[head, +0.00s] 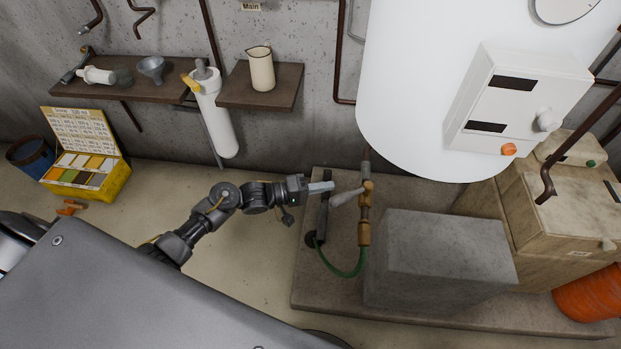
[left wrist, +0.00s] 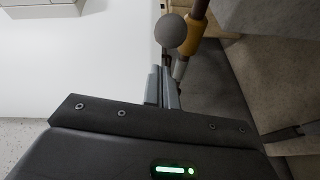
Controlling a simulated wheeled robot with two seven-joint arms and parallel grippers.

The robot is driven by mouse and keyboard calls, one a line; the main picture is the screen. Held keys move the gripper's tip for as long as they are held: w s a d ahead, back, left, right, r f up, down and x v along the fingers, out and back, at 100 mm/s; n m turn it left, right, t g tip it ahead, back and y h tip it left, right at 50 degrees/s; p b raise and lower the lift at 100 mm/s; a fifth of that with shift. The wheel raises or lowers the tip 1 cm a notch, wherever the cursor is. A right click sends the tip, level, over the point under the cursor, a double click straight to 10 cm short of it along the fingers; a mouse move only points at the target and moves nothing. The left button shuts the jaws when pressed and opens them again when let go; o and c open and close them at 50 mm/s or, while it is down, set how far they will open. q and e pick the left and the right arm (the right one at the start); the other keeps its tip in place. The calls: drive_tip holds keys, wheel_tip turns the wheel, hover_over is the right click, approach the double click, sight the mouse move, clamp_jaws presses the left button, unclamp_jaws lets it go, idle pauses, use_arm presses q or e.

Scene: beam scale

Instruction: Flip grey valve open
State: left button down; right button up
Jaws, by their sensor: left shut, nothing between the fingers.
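The grey valve lever (head: 347,197) sticks out to the left from a brass valve body (head: 365,194) on a vertical brown pipe below the white tank. My left gripper (head: 324,187) is shut and empty, with its fingertips just left of the lever's rounded end. I cannot tell from the head view whether they touch. In the left wrist view the lever's round grey end (left wrist: 171,31) shows beyond and slightly right of my shut fingers (left wrist: 163,87), with brass (left wrist: 194,35) behind it. My right gripper is not in view.
A grey block (head: 440,255) stands right of the pipe on the concrete plinth (head: 330,290). A green hose (head: 345,272) loops below the valve. The white tank (head: 420,80) hangs above. Wall shelves (head: 285,85) and a yellow case (head: 85,180) are at left.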

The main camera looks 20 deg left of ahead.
use_arm(q)
drive_tip(key=shift+s+d+f, duration=0.1)
drive_tip(key=shift+s+d, duration=0.45)
drive_tip(key=shift+d, duration=0.1)
